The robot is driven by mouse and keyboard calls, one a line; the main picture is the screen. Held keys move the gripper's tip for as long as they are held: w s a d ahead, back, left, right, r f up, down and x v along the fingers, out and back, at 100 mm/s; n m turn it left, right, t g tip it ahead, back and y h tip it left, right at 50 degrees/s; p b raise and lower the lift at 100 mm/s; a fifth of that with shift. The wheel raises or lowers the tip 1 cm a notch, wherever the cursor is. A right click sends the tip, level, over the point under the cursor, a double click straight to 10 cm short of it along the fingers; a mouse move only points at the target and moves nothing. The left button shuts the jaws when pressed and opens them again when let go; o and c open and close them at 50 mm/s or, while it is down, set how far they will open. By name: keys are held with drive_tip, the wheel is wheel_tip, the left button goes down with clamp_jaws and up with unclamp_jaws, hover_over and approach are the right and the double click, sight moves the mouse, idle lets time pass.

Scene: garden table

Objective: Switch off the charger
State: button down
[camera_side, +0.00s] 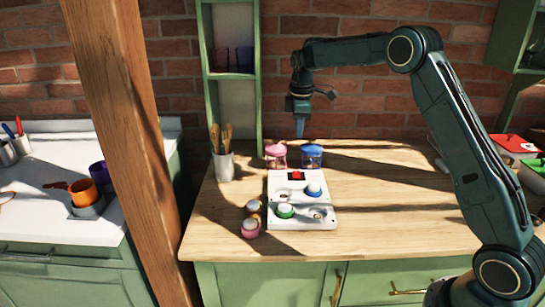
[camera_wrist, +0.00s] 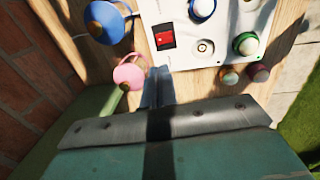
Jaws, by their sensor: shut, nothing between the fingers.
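The charger is a white board (camera_side: 302,219) lying on the wooden table; its edge also shows in the wrist view (camera_wrist: 185,57). A red rocker switch (camera_side: 296,175) sits at its far end and shows close up in the wrist view (camera_wrist: 165,38). Which way the rocker is tipped I cannot tell. A blue-ringed round piece (camera_side: 314,189) and a green-ringed one (camera_side: 285,210) sit on the board. My gripper (camera_side: 300,134) is shut and empty, pointing down above the table behind the board. In the wrist view its fingers (camera_wrist: 158,77) appear just below the switch, not touching it.
Two small round pieces (camera_side: 250,227) lie left of the board. A utensil cup (camera_side: 224,165) stands at the back left. The table's right side is mostly clear.

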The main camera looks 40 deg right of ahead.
sight(297, 176)
drive_tip(key=shift+f, duration=0.1)
drive_tip(key=f, duration=0.9)
drive_tip(key=w+d+f, duration=0.1)
drive_tip(key=f, duration=0.3)
drive_tip(key=shift+w+d+f, duration=0.1)
drive_tip(key=shift+f, duration=0.25)
drive_tip(key=shift+w+f, duration=0.1)
drive_tip(key=shift+f, duration=0.35)
drive_tip(key=shift+s+a, duration=0.6)
drive_tip(key=shift+s, duration=0.1)
